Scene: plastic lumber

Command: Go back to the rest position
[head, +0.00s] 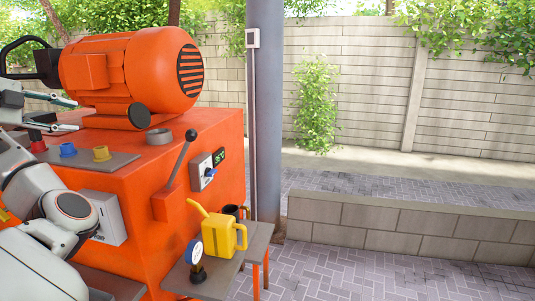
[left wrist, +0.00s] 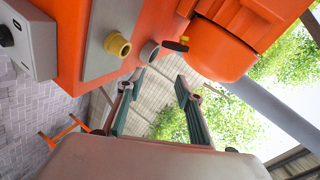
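My left gripper (head: 74,114) is at the left edge of the head view, in front of the orange motor and above the machine's top. Its two fingers are spread apart with nothing between them. In the left wrist view the same gripper (left wrist: 160,78) shows its two green-padded fingers apart and empty. My left arm's pale links fill the lower left of the head view. My right gripper is in neither view.
An orange machine (head: 160,190) with a motor (head: 130,70) on top stands close by. Its top carries blue (head: 68,150) and yellow (head: 102,154) fittings; a lever (head: 180,160) sticks up. A yellow oil can (head: 218,232) and gauge (head: 195,255) sit on a side shelf. Paving to the right is clear.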

